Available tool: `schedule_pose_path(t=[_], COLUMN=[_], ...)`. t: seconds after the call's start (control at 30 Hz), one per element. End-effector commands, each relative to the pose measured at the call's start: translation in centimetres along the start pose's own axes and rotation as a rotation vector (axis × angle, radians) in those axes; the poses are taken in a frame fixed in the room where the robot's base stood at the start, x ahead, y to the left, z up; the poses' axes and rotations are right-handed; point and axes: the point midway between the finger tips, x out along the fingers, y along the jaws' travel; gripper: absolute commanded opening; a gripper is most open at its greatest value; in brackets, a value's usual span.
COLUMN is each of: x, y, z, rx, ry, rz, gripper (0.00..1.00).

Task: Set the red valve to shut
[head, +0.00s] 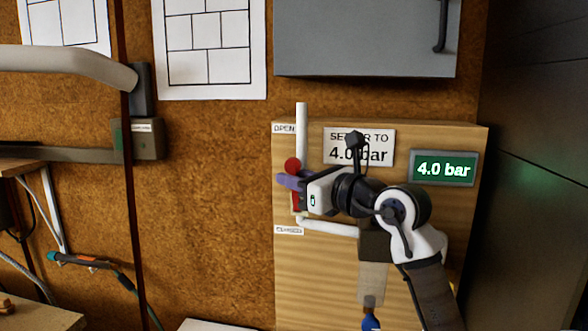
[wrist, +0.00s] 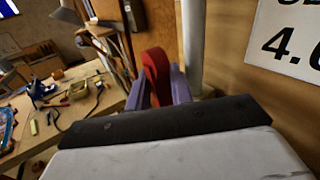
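The red valve (head: 296,202) is on the white pipe at the left edge of the wooden panel. Its red rounded end (head: 292,165) shows just above my gripper, and red shows again below it, so the handle looks roughly upright along the pipe. My gripper (head: 289,181) has purple fingers and reaches in from the right. In the wrist view the red handle (wrist: 156,72) stands between the two fingers, which appear to press on both sides. An "OPEN" label (head: 284,128) is above the valve and a small "CLOSED" label (head: 289,230) below it. The valve's pivot is mostly hidden.
The panel has a green display (head: 443,168) reading 4.0 bar and a partly covered sign (head: 376,135) showing 4.0 bar. The white pipe (head: 302,125) runs down beside the handle. A grey cabinet (head: 366,35) hangs above. A workbench shows at the left.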

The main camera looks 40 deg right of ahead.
Motion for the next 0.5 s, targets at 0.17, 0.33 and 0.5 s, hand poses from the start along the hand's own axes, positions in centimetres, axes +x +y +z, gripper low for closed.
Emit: schedule_pose_path(t=[0.17, 0.33, 0.5], x=[0.44, 0.42, 0.40], y=[0.00, 0.00, 0.00], z=[-0.05, -0.06, -0.05], rx=[0.000, 0.000, 0.000], ry=[0.000, 0.000, 0.000], rz=[0.000, 0.000, 0.000], gripper=[0.22, 0.22, 0.00])
